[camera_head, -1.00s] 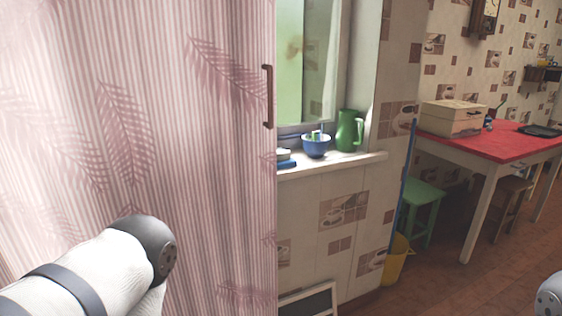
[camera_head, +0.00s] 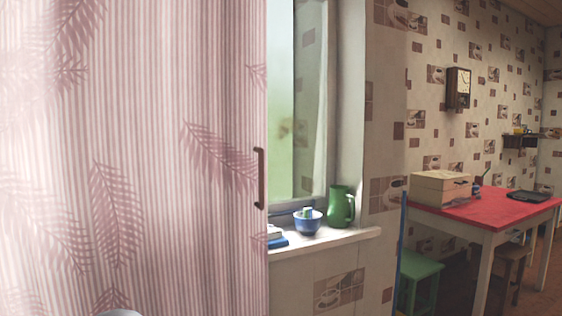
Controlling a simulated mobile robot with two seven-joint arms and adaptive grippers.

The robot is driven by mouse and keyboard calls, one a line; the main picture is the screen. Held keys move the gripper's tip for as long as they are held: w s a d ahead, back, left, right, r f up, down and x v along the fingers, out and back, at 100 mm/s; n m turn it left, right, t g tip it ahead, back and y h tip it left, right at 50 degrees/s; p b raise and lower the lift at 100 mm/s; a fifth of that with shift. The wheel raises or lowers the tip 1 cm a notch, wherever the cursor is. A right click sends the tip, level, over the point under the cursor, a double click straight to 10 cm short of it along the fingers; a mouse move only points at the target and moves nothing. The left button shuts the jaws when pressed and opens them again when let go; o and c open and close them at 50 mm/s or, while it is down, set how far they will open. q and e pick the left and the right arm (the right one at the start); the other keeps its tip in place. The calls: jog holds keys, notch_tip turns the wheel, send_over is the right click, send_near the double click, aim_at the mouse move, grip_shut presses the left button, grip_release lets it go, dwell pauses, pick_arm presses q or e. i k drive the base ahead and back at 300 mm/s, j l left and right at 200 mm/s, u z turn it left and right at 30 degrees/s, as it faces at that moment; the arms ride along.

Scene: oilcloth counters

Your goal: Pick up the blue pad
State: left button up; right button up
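A small blue item (camera_head: 278,243) lies at the left end of the window sill, with a whitish item on top of it. The pink cabinet's edge partly hides it, and I cannot tell for certain that it is the blue pad. Neither gripper is in view. Only a sliver of my own arm shows at the bottom edge.
A blue bowl (camera_head: 307,221) and a green jug (camera_head: 341,206) stand on the sill (camera_head: 335,239). A tall pink cabinet (camera_head: 165,150) fills the left. A red table (camera_head: 485,209) with a box (camera_head: 440,188) and a green stool (camera_head: 418,268) are at right.

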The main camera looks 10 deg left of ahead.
aim_at(276, 239)
jog(key=i+l+u, duration=0.15)
jog(key=i+l, duration=0.15)
jog(key=i+l+u, duration=0.15)
jog(key=i+l, duration=0.15)
jog(key=l, duration=0.2)
jog(key=i+l+u, duration=0.15)
jog(key=l, duration=0.25)
jog(key=i, duration=0.1)
